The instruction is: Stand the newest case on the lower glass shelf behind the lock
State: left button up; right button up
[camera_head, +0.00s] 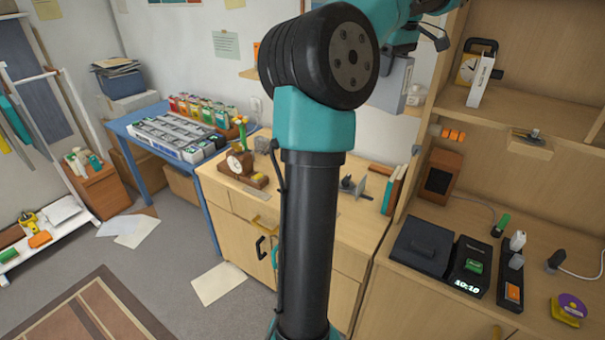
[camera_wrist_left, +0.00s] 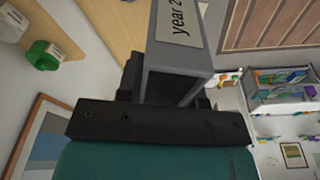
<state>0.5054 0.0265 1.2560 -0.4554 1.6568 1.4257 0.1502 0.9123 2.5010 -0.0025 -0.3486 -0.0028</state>
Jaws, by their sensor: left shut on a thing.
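In the left wrist view, a grey case (camera_wrist_left: 158,62) with a cream label reading "year 2", cut off at the frame edge, sits between my left gripper's dark fingers. My left gripper (camera_head: 404,45) is shut on it, high up near the wall at the upper middle of the head view. A grey box-like shape (camera_head: 391,88) hangs just below the gripper there and looks like the same case. My own arm hides part of this area. I cannot make out a glass shelf or a lock for certain. My right gripper is not in view.
A wooden cabinet (camera_head: 545,148) stands at right. Several bottles (camera_head: 200,108) stand on the blue table.

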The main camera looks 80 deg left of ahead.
pick_arm(q)
jog(key=w+a+f+n, duration=0.2)
jog(key=a+f, duration=1.5)
jog(key=s+a+f+n, duration=0.1)
jog(key=s+a+f, duration=0.4)
jog(key=f, duration=0.5)
jog(key=s+a+f+n, duration=0.1)
jog(key=s+a+f, duration=0.5)
jog(key=a+f, duration=0.3)
jog(key=shift+f, duration=0.6)
jog(key=shift+a+f, duration=0.1)
jog(key=shift+f, duration=2.4)
jog(key=shift+f, duration=0.1)
jog(key=shift+f, duration=2.4)
